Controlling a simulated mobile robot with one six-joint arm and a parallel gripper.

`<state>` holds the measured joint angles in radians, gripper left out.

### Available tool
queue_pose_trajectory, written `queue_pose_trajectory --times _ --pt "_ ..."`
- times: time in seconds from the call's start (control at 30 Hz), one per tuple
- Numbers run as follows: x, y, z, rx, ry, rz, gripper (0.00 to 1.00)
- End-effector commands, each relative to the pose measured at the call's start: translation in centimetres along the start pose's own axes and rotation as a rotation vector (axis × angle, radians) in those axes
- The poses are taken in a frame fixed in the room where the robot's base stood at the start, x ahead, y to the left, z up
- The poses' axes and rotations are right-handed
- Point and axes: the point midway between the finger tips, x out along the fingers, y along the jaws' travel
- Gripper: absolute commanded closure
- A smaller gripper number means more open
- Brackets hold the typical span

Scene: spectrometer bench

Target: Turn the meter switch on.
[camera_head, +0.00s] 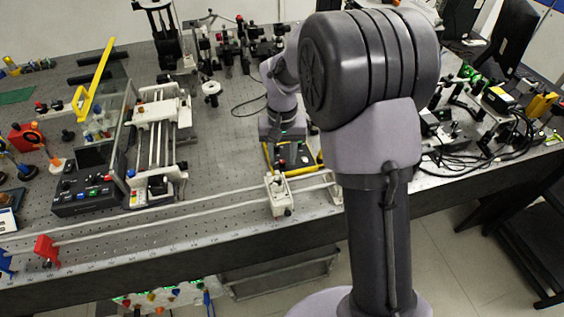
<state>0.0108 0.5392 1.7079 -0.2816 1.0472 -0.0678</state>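A dark device with yellow edges (305,170), possibly the meter, lies on the bench near its front edge, just below the end of my arm. Small red and light details show on its dark face, but I cannot make out a switch or its position. My gripper (282,138) points down at the far end of this device and covers part of it. Its fingers are too small and dark to tell whether they are open or touching the device. A black control box (85,197) with a screen and coloured knobs stands on the left.
A long rail (160,229) runs along the front edge, with a white carriage (279,194) close to the device and a red holder (46,250) at left. A white slide frame (158,140) stands left of centre. Optical mounts and cables crowd the right. Bare bench lies left of my gripper.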

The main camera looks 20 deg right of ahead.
Motion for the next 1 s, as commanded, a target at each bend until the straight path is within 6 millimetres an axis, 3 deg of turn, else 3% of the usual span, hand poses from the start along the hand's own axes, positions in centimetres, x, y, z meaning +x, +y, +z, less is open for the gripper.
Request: queue_pose_trajectory --times 0.33,0.53,1.0 --pt "0.64 -0.01 -0.01 0.001 0.001 -0.001 0.61" --pt "0.63 -0.01 -0.01 0.0 0.001 -0.001 1.0" --pt "0.6 -0.01 -0.01 0.069 0.001 -0.001 1.0"
